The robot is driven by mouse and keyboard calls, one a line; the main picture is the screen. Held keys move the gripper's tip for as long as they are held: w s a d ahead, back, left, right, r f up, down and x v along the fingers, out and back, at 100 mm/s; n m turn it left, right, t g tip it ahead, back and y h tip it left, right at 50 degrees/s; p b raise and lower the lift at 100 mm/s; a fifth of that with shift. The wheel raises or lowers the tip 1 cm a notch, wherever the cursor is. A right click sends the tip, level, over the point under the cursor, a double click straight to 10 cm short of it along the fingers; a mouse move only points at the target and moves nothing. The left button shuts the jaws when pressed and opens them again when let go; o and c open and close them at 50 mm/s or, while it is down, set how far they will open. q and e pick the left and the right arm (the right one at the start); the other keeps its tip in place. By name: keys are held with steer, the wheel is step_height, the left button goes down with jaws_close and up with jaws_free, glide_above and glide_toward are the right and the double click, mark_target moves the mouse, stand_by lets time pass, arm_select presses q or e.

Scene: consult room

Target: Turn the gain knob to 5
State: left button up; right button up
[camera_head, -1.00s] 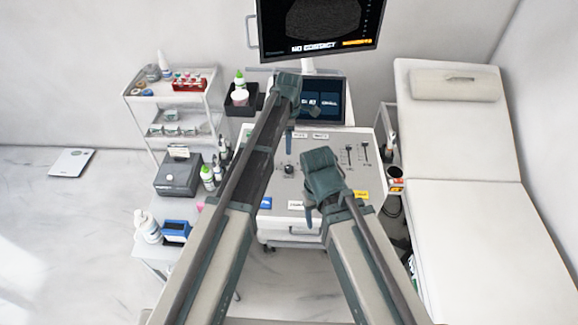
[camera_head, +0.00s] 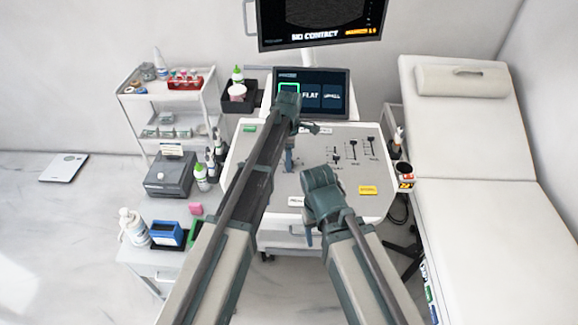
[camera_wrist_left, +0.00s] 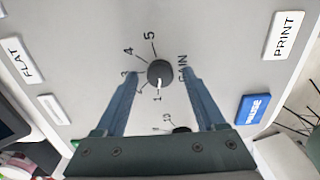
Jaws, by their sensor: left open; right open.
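The gain knob (camera_wrist_left: 160,72) is a round dark knob with a white pointer mark, on the pale panel. In the left wrist view the pointer faces the 1 on its printed scale; the 5 lies on the far side. My left gripper (camera_wrist_left: 161,76) is open, its two blue fingers on either side of the knob with gaps visible. In the head view my left gripper (camera_head: 289,164) is over the console panel (camera_head: 262,142) and largely hides the knob. My right gripper (camera_head: 309,236) is open over the console's front edge, away from the knob.
A PRINT key (camera_wrist_left: 284,36), a blue key (camera_wrist_left: 252,109) and a FLAT key (camera_wrist_left: 20,60) lie around the knob. Another dark knob (camera_wrist_left: 181,130) is partly hidden by my gripper. Sliders (camera_head: 353,150) stand right of it. A screen (camera_head: 311,92) rises behind the panel.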

arm_select(q)
steer(key=shift+f, duration=0.25)
jaws_close()
